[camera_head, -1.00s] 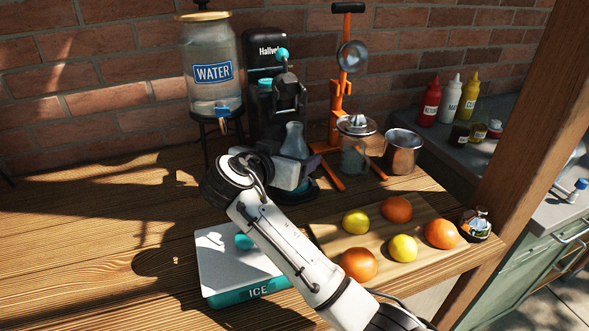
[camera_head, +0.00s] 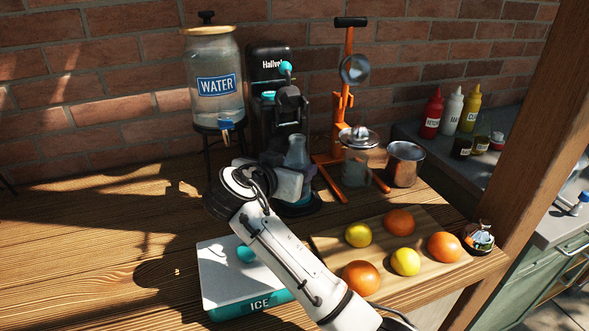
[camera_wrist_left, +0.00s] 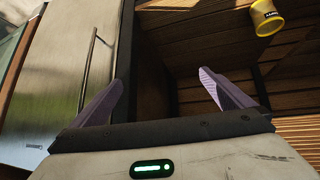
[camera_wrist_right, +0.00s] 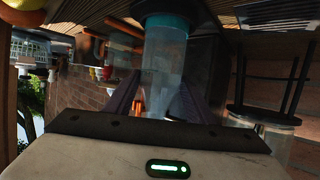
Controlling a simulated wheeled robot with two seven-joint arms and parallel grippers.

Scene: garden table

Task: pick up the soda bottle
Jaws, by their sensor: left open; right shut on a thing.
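The soda bottle (camera_head: 297,153) is clear, with a narrow neck. It stands upright in front of the black soda machine (camera_head: 270,78), low under its head. My right gripper (camera_head: 296,171) is shut on the bottle's lower body. In the right wrist view the bottle (camera_wrist_right: 165,62) shows upside down between the fingers, with a teal base. I cannot tell whether its base touches the machine's foot. My left gripper (camera_wrist_left: 165,88) is open and empty in the left wrist view, away from the bottle. It is out of the head view.
A water dispenser (camera_head: 216,110) stands left of the machine. An orange press (camera_head: 342,120), a lidded jar (camera_head: 357,170) and a metal pot (camera_head: 403,166) stand close on the right. A fruit board (camera_head: 440,268) and an ice box (camera_head: 222,300) lie in front. The left tabletop is clear.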

